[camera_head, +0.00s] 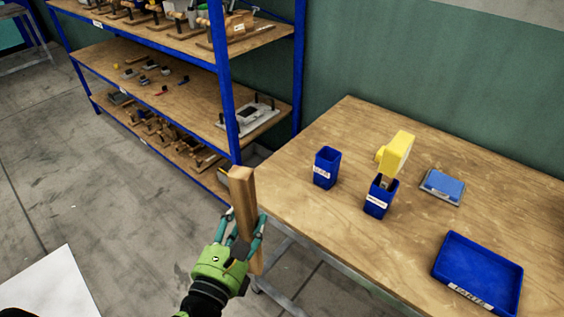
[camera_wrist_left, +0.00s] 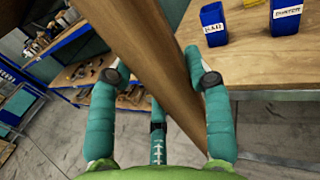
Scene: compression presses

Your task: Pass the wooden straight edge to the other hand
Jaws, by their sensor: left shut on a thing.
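The wooden straight edge (camera_head: 244,203) is a brown bar held nearly upright, in front of the table's left edge in the head view. My left gripper (camera_head: 243,231), green with teal fingers, is shut on it around its middle to lower part. In the left wrist view the straight edge (camera_wrist_left: 162,70) runs diagonally between the fingers (camera_wrist_left: 158,80), from the top to the lower right. Its lower end is partly behind the gripper in the head view. My right gripper is in neither view.
The wooden table (camera_head: 330,245) carries two blue bins (camera_head: 326,168) (camera_head: 376,200), a yellow-headed tool (camera_head: 396,152) in the right bin, a blue-grey block (camera_head: 442,187) and a blue tray (camera_head: 477,270). A blue-framed shelf (camera_head: 180,85) with several tools stands behind left. Floor is open at left.

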